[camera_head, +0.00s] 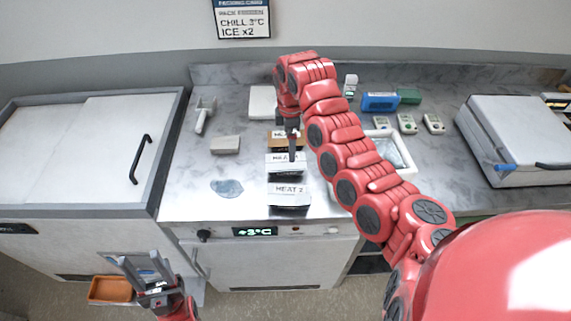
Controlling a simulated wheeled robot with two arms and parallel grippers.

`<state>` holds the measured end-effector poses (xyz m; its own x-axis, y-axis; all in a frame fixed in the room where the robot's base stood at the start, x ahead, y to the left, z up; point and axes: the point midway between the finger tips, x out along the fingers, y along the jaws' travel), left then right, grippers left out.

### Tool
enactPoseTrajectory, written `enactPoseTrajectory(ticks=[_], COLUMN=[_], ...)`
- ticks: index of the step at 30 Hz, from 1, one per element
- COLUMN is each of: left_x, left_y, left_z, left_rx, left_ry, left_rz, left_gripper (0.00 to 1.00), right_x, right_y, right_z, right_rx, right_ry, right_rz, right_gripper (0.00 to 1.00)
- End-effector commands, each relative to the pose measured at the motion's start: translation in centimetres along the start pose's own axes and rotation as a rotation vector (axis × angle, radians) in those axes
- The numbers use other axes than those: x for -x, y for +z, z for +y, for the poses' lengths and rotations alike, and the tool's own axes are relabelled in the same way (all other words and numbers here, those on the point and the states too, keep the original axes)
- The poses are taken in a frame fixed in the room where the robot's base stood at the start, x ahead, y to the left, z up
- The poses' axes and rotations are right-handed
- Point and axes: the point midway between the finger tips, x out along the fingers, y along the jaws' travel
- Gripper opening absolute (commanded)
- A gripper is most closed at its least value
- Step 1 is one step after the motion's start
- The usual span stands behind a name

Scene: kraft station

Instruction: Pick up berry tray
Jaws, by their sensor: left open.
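An orange tray (110,290), which may be the berry tray, is low at the left, on a pale surface below counter height. Its contents are not clear. My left gripper (143,266) is open, with its fingers pointing up and away in the picture, just right of this tray and partly overlapping its edge in view. I see nothing between the fingers. My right gripper (292,150) points down over the labelled packs on the counter. Its fingers show edge-on, so their opening is hidden.
A cooler with a white lid (95,150) stands left and a closed white box (525,135) right. Blue (380,102) and green boxes stand at the back. My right arm crosses the middle.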

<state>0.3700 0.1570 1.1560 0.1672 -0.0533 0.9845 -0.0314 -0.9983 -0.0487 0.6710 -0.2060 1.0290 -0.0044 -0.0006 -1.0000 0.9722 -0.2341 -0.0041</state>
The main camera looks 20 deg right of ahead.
Motion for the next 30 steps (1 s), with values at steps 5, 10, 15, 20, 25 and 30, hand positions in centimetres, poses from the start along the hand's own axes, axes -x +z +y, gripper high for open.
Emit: enactPoseTrajectory(ticks=[5,10,15,20,25,30], left_x=[-0.8,-1.5,-3.1,-4.3,-4.6,-4.5], left_y=[-0.1,-0.2,-0.5,-0.7,-0.8,-0.8], left_z=[0.0,-0.1,-0.1,-0.2,-0.2,-0.2], left_rx=[0.000,0.000,0.000,0.000,0.000,0.000], left_ry=[0.000,0.000,0.000,0.000,0.000,0.000], left_rz=[0.000,0.000,0.000,0.000,0.000,0.000], left_gripper=[0.50,0.50,0.50,0.50,0.50,0.50], right_x=[-2.5,-4.2,-5.4,-7.9,-9.5,-9.7], right_y=[-0.1,-0.1,-0.2,-0.3,-0.3,-0.2], right_z=[-0.1,0.0,0.0,0.2,0.3,0.3], right_rx=[0.000,0.001,0.004,0.004,0.001,0.000], right_ry=[-0.004,0.000,-0.005,-0.003,0.002,0.002], right_rz=[0.002,0.000,-0.002,-0.003,0.000,0.001], right_gripper=[1.00,1.00,1.00,1.00,1.00,1.00])
